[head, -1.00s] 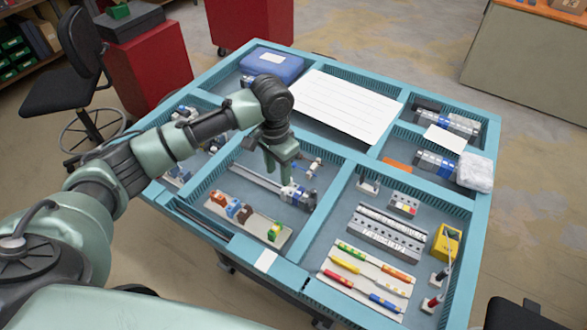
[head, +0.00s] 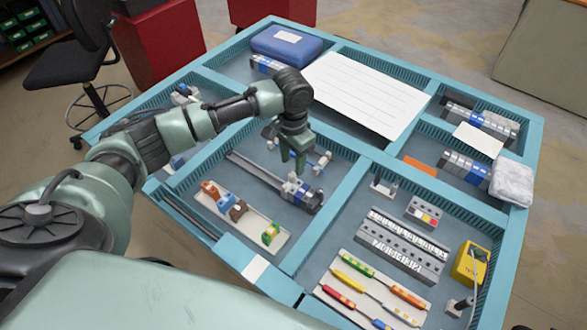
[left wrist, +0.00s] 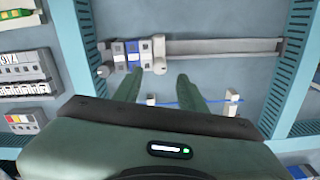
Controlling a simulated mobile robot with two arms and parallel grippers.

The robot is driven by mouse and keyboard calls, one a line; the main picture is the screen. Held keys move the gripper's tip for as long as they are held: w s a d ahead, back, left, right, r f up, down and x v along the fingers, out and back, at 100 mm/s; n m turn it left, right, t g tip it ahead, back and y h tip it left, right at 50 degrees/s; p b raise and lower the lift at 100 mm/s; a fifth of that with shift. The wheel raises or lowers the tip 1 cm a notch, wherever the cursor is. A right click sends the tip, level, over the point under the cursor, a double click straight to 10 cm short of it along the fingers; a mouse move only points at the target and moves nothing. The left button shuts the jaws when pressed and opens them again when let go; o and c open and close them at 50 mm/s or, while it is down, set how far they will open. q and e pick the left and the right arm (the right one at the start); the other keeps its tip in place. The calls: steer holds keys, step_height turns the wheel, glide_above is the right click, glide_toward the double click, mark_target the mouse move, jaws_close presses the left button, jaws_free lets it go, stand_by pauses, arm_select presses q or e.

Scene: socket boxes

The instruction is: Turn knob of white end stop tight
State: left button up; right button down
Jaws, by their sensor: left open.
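A metal rail (head: 252,172) lies in the middle compartment, with a short row of white, grey and blue terminal pieces (head: 299,191) at its near right end. In the left wrist view the blue piece (left wrist: 134,53) sits between whitish pieces, and a light end piece with a rounded knob (left wrist: 158,66) closes the row towards the bare rail. Which piece is the white end stop is hard to tell. My left gripper (head: 293,164) points down above this compartment, just behind the row. In the left wrist view its two fingers (left wrist: 159,88) are apart with nothing between them.
A blue wire on small white posts (left wrist: 193,101) runs beside the rail, close to the fingers. A white tray of coloured pieces (head: 242,222) lies in front. Teal dividers (head: 337,207) border the compartment. Screwdrivers (head: 352,283) and a yellow box (head: 471,261) are to the right.

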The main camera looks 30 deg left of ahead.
mark_target(292, 174)
arm_select(q)
steer(key=f, duration=0.3)
steer(key=shift+s+f+p, duration=0.2)
steer(key=shift+p, duration=0.1)
steer(key=shift+w+f, duration=0.15)
steer(key=shift+f, duration=0.4)
steer(key=shift+r, duration=0.1)
jaws_close()
